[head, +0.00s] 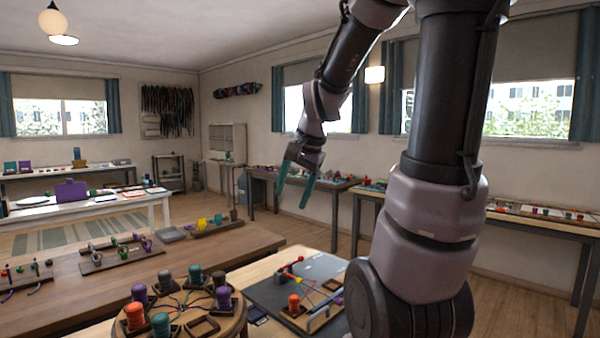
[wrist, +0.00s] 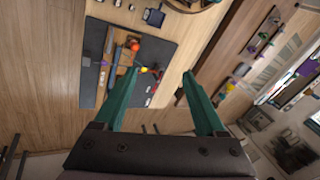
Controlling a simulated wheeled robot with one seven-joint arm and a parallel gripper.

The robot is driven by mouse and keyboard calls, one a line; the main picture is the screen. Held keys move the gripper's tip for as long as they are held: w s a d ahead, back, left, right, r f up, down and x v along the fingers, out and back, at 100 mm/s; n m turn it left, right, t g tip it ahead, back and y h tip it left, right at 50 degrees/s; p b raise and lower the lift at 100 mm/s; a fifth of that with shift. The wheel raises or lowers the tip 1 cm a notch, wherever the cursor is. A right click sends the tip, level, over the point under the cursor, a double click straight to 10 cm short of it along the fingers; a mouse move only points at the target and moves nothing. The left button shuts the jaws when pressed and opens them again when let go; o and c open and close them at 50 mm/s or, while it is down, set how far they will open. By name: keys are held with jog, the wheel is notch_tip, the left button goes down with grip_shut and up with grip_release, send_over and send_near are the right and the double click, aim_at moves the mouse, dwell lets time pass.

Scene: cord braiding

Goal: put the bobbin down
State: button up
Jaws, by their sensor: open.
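My gripper (head: 292,203) is open and empty, held in the air above and beyond the work table. Its two teal fingers are spread apart in the wrist view (wrist: 161,80), with no bobbin between them. An orange bobbin (head: 294,303) stands on a wooden holder on the dark grey mat (head: 268,291). The mat also shows in the wrist view (wrist: 94,60), well below the fingers. Several other bobbins sit around the round wooden braiding stand, among them an orange one (head: 134,316), a teal one (head: 161,325) and a purple one (head: 223,297).
The braiding stand (head: 202,324) has empty square wooden frames among its bobbins. A brown bench (head: 140,275) behind it carries small racks of coloured pieces. Side tables line the window wall. The air around my gripper is clear.

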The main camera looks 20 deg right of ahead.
jog(key=s+a+r+n+t, duration=0.2)
jog(key=s+r+n, duration=0.4)
jog(key=s, duration=0.5)
jog(key=shift+s+a+r, duration=0.25)
jog(key=shift+a+r, duration=0.05)
jog(key=shift+a, duration=0.2)
